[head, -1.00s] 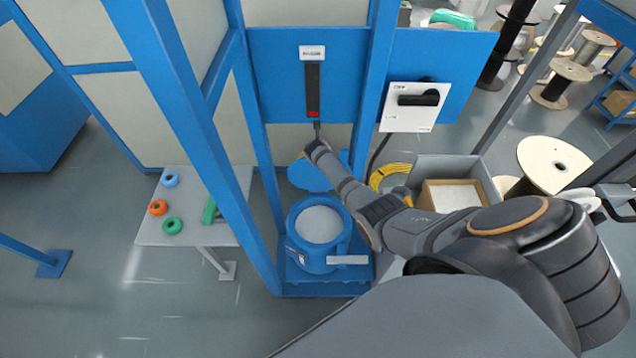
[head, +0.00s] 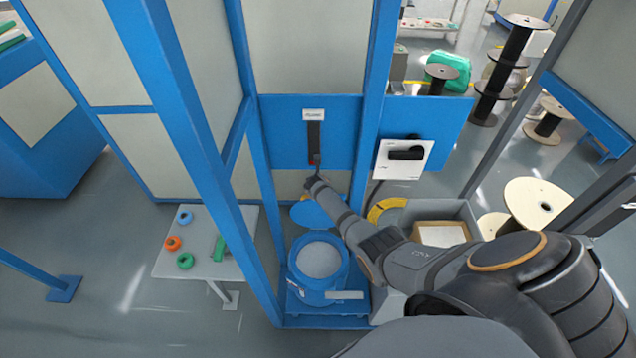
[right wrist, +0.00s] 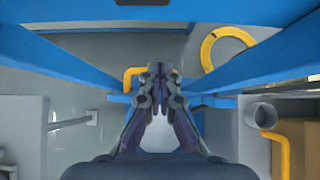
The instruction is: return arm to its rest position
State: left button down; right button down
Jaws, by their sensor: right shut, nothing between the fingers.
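My right arm reaches in from the lower right of the head view. Its gripper (head: 316,168) is at the lower end of a black vertical slot (head: 314,135) on a blue panel (head: 280,130). In the right wrist view its fingers (right wrist: 158,78) are together with nothing between them. Whether the gripper touches the panel cannot be told. My left gripper is not in view.
Blue frame posts (head: 378,100) stand close to the arm. A blue drum with pale contents (head: 319,260) is below it. A white switch box (head: 402,172) with a black handle is to the right. A small table (head: 225,245) holds colored rings. A grey bin (head: 455,210) lies right.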

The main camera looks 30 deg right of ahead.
jog(key=shift+f, duration=0.2)
jog(key=s+a+r+m+g+y, duration=0.1)
jog(key=s+a+r+m, duration=0.35)
jog(key=s+m, duration=0.55)
jog(key=s+a+r+m+g+y, duration=0.2)
jog(key=s+a+r+m, duration=0.25)
jog(key=s+m, duration=0.6)
jog(key=s+a+r+m+g+y, duration=0.1)
jog(key=s+a+r+m, duration=0.35)
jog(key=s+m, duration=0.6)
jog(key=s+d+f+n+b, duration=0.1)
jog(key=s+f+b, duration=0.15)
jog(key=f, duration=1.05)
jog(key=s+d+f+g+b, duration=0.1)
jog(key=s+f+b, duration=0.15)
jog(key=f, duration=0.95)
jog(key=s+d+f+n+b, duration=0.1)
jog(key=s+f+b, duration=0.15)
jog(key=f, duration=1.05)
jog(key=s+f+g+b, duration=0.1)
jog(key=s+f+b, duration=0.3)
jog(key=s+f, duration=1.2)
jog(key=shift+s+d+f, duration=0.15)
jog(key=shift+d+f, duration=0.1)
